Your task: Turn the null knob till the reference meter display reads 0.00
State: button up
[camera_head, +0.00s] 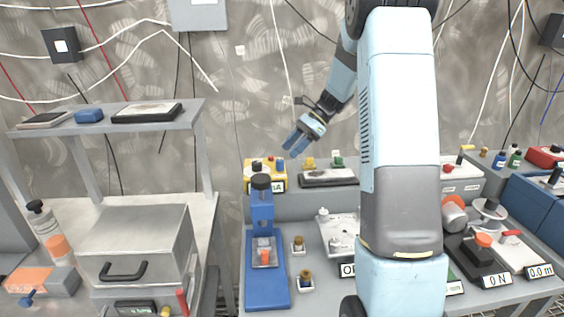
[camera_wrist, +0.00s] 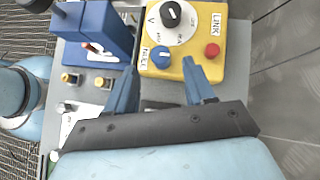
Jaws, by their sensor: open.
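The yellow meter box (camera_head: 252,172) stands on the back shelf of the bench. It also fills the top of the wrist view (camera_wrist: 205,30), with a black dial (camera_wrist: 172,14), a red button (camera_wrist: 212,50) and the blue null knob (camera_wrist: 160,57) beside a NULL label. My gripper (camera_head: 294,144) is open and empty, above and a little right of the box in the head view. In the wrist view the null knob appears between the fingertips of my gripper (camera_wrist: 158,66). I cannot tell the gap in height. No readable number shows on a display.
A blue press-like stand (camera_head: 262,215) is in front of the box; its blue body also shows left in the wrist view (camera_wrist: 98,32). A dark tray (camera_head: 328,178) lies right of the box. A grey case (camera_head: 140,240) stands at left. The wall is behind.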

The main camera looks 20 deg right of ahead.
aim_at(281, 160)
jog(key=x, duration=0.6)
jog(key=shift+a+f, duration=0.25)
